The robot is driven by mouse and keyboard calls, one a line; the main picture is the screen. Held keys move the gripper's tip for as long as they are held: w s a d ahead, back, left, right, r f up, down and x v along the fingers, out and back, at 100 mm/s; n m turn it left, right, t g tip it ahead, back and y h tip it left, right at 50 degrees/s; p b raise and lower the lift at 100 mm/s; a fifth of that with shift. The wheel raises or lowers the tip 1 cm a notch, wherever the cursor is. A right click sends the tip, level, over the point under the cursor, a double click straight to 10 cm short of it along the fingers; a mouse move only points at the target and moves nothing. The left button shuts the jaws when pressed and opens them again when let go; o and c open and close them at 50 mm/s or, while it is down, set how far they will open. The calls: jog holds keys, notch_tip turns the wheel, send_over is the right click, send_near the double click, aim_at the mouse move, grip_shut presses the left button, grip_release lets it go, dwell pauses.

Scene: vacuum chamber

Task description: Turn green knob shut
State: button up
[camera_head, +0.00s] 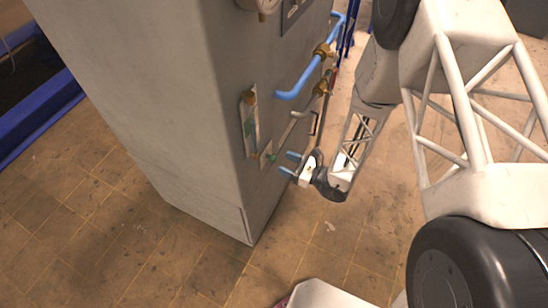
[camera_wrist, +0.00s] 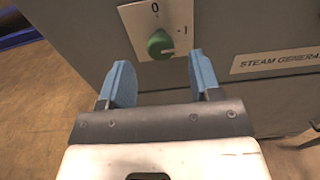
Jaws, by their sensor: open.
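The green knob (camera_wrist: 160,45) sits on a white plate (camera_wrist: 134,20) on the grey cabinet's face in the wrist view. The plate has a "0" above the knob and a "1" to its right. I cannot tell for sure which mark the knob points to. My gripper (camera_wrist: 159,60) is open and empty, with one blue finger to each side of the knob in the picture. The fingers look short of the knob, not touching it. In the head view my gripper (camera_head: 288,163) is close to the cabinet's right face, where the knob is hard to make out.
The grey cabinet (camera_head: 145,85) carries blue pipes (camera_head: 311,75) with brass fittings above my gripper. A "STEAM GENERA..." label (camera_wrist: 278,60) is right of the knob. A blue-edged frame (camera_head: 40,120) stands at far left. The tiled floor (camera_head: 90,235) in front is mostly clear.

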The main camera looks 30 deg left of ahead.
aim_at(274, 158)
jog(key=shift+a, duration=2.65)
jog(key=shift+c, duration=0.3)
jog(key=c, duration=0.9)
jog(key=shift+o, duration=0.2)
